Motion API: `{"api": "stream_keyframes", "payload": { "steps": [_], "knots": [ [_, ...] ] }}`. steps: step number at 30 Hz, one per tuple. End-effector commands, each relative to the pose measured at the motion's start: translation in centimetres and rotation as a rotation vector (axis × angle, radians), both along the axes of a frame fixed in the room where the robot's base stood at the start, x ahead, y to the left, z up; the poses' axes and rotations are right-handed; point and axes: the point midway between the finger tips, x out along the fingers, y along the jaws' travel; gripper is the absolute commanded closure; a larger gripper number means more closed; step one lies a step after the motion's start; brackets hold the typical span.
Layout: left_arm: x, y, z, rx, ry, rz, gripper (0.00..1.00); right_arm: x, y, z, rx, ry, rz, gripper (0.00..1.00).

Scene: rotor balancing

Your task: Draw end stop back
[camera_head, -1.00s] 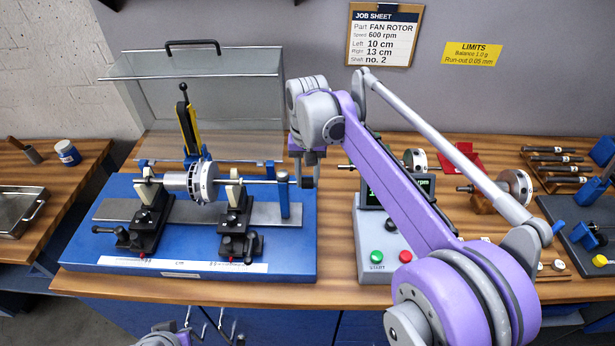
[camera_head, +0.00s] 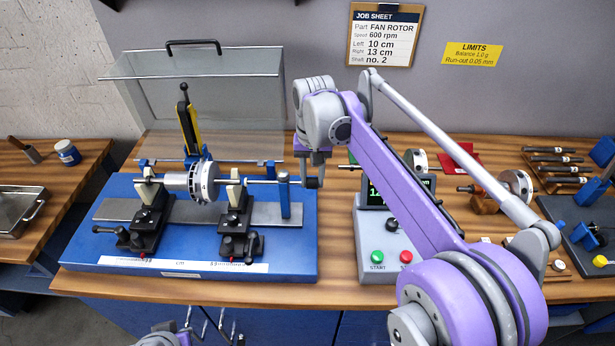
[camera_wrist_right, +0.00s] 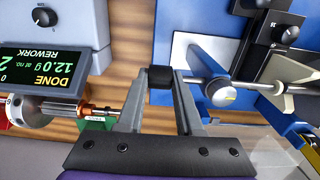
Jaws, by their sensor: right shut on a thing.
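The end stop is a blue post (camera_head: 285,200) with a grey head at the right end of the blue balancing machine (camera_head: 215,258). A thin rod runs from its head to a black knob (camera_wrist_right: 160,77). My right gripper (camera_head: 312,182) is shut on this knob, right of the post; in the wrist view the fingers close on both its sides. Only a bit of my left arm shows at the bottom edge, with no fingers visible.
The raised clear cover (camera_head: 215,95) stands behind the machine. The control box (camera_head: 376,240) with a green and a red button is just right of the end stop. Its display (camera_wrist_right: 50,68) reads DONE, 12.0 g, REWORK. Other rotors stand behind my right arm.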

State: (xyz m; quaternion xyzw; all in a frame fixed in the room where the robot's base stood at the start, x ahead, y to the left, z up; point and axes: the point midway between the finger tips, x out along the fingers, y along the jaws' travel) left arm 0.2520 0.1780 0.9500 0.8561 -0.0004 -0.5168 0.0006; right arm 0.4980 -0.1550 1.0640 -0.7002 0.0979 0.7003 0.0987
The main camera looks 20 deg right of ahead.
Motion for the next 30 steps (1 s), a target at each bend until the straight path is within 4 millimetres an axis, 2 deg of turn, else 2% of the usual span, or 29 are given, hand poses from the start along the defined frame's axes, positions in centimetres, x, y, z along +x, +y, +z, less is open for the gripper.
{"api": "stream_keyframes", "payload": {
  "steps": [1, 6, 9, 17, 18, 22, 30],
  "knots": [
    [0.0, 0.0, 0.0, 0.000, 0.000, 0.000, 1.00, -0.4, -1.4, 0.0, -0.005, 0.001, -0.006, 1.00],
    [0.0, 0.0, 0.1, 0.000, 0.000, 0.000, 1.00, -1.2, -4.2, 0.1, -0.005, 0.001, -0.005, 1.00],
    [0.0, 0.0, 0.1, 0.000, 0.000, 0.000, 1.00, -1.4, -4.8, 0.0, -0.004, 0.001, -0.003, 1.00],
    [0.0, 0.0, 0.1, 0.000, 0.000, 0.000, 1.00, -1.4, -4.8, 0.0, -0.002, 0.001, -0.001, 1.00],
    [0.0, 0.0, 0.1, 0.000, 0.000, 0.000, 1.00, -1.4, -4.8, 0.0, -0.002, 0.001, -0.001, 0.60],
    [0.0, 0.0, 0.1, 0.000, 0.000, 0.000, 1.00, -1.3, -4.7, 0.0, -0.002, 0.001, -0.001, 0.36],
    [0.0, 0.0, 0.1, 0.000, 0.000, 0.000, 1.00, -1.3, -4.7, 0.0, -0.003, 0.001, -0.001, 0.35]
  ]
}}
